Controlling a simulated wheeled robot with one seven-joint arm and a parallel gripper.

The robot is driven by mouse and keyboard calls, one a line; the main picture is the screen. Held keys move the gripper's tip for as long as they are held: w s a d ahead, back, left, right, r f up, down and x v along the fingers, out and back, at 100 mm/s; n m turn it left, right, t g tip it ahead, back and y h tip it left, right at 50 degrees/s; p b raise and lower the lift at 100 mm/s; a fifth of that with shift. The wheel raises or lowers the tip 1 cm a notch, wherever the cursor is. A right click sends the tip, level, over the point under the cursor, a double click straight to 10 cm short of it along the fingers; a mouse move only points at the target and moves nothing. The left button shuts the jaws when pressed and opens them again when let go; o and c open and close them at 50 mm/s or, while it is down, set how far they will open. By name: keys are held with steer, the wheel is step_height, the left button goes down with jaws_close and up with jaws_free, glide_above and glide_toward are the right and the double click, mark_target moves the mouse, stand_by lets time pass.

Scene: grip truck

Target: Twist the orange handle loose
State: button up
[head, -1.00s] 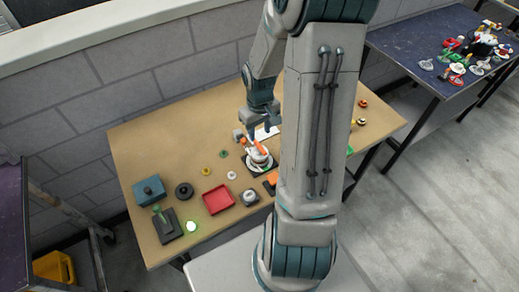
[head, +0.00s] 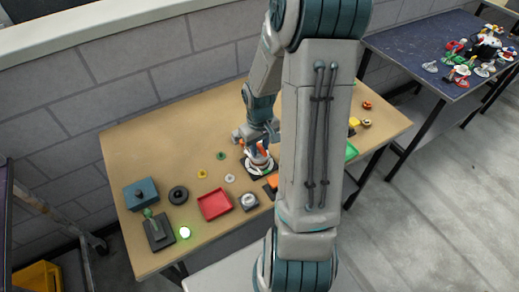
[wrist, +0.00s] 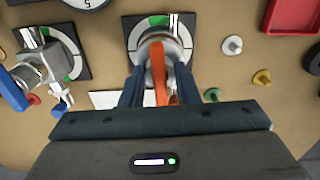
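The orange handle (wrist: 158,76) sits on a round grey valve body (wrist: 172,47), mounted on a dark square plate (wrist: 134,24) with a white dial ring and a green sector. In the wrist view the handle points down toward my gripper's palm. My gripper (wrist: 158,78) is open, with one blue finger on each side of the handle and a visible gap to each. In the head view my gripper (head: 257,138) is over the valve, and the handle (head: 263,147) is partly hidden by it.
A second valve (wrist: 35,72) with a blue handle stands left in the wrist view. A red tray (head: 214,204), a black ring (head: 178,195), a teal box (head: 141,193) and small knobs lie on the wooden table (head: 150,145). The table's back left is clear.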

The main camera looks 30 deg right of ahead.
steer(key=shift+c, duration=0.7)
steer(key=n+p, duration=0.2)
steer(key=n, duration=0.1)
steer(key=shift+r+n, duration=0.15)
steer(key=shift+n, duration=0.25)
steer(key=n+p, duration=0.2)
steer(key=n, duration=0.1)
steer(key=shift+n, duration=0.3)
steer(key=n+p, duration=0.2)
steer(key=n, duration=0.1)
steer(key=n+p, duration=0.1)
steer(key=n, duration=0.2)
steer(key=shift+n+p, duration=0.3)
steer(key=shift+p, duration=0.1)
steer(key=n+p, duration=0.2)
steer(key=n, duration=0.1)
steer(key=shift+n, duration=0.4)
steer(key=shift+n+p, duration=0.7)
steer(key=shift+n, duration=0.8)
steer(key=o, duration=0.6)
